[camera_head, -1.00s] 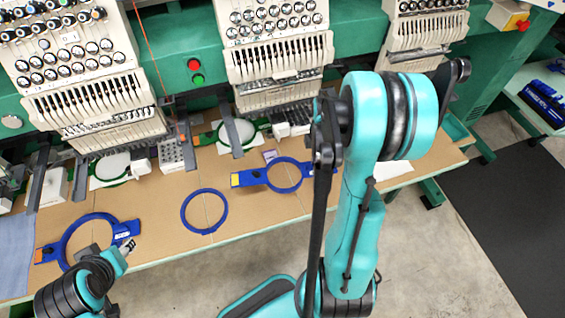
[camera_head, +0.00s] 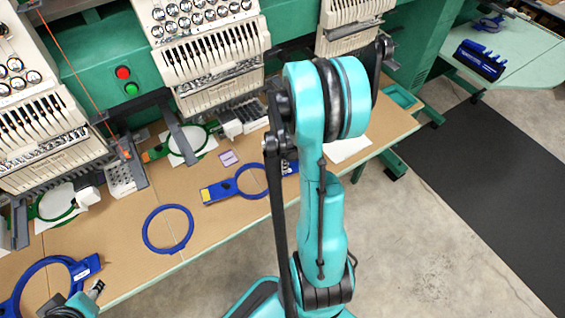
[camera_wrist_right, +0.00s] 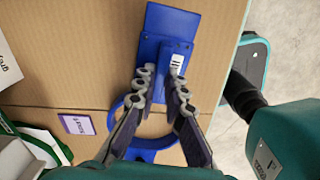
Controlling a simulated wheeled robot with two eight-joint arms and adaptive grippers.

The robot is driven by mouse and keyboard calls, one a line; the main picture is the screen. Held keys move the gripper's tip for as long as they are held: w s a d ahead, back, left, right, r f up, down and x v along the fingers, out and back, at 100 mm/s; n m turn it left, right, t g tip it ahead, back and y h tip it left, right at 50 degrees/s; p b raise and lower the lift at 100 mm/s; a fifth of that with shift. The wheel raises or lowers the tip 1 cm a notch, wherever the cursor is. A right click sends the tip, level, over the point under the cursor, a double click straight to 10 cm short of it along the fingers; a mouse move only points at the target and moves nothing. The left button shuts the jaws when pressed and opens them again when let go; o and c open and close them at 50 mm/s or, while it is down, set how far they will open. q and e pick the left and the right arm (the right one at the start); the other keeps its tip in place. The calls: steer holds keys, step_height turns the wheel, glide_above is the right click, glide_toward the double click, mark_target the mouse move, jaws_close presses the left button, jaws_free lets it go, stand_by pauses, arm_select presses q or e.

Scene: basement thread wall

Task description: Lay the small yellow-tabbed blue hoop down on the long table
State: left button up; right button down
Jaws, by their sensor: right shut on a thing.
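The small blue hoop (camera_head: 238,184) has a yellow tab end pointing left in the head view. It is at the long table (camera_head: 215,220), right of a plain blue ring (camera_head: 148,238). My right gripper (camera_wrist_right: 160,92) is shut on the hoop's other arm, by a white label, in the right wrist view; the hoop (camera_wrist_right: 150,142) shows partly behind the fingers. I cannot tell whether the hoop touches the tabletop. My right arm hides that end in the head view. My left gripper (camera_head: 96,288) is at the lower left, beside a larger blue hoop (camera_head: 28,275); its jaws are unclear.
Embroidery machine heads (camera_head: 215,65) line the table's back. Green hoops (camera_head: 185,145) with white cloth sit beneath them. A small purple-edged card (camera_head: 229,158) lies behind the small hoop. Bare tabletop lies between the plain ring and the small hoop.

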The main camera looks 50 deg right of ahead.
steer(key=shift+f, duration=0.25)
stand_by(0.4)
steer(key=c, duration=1.5)
jaws_free()
steer(key=shift+r, duration=0.1)
step_height(320, 180, up, 12)
steer(key=shift+a, duration=0.1)
steer(key=a+r+m+t+b, duration=0.1)
steer(key=a+m, duration=0.5)
steer(key=a, duration=0.6)
steer(key=a+r+m+t, duration=0.3)
steer(key=a+m+t, duration=0.3)
steer(key=a, duration=0.6)
steer(key=shift+a+r+m+b, duration=0.2)
steer(key=shift+a+m+b, duration=0.15)
steer(key=shift+m+b, duration=0.05)
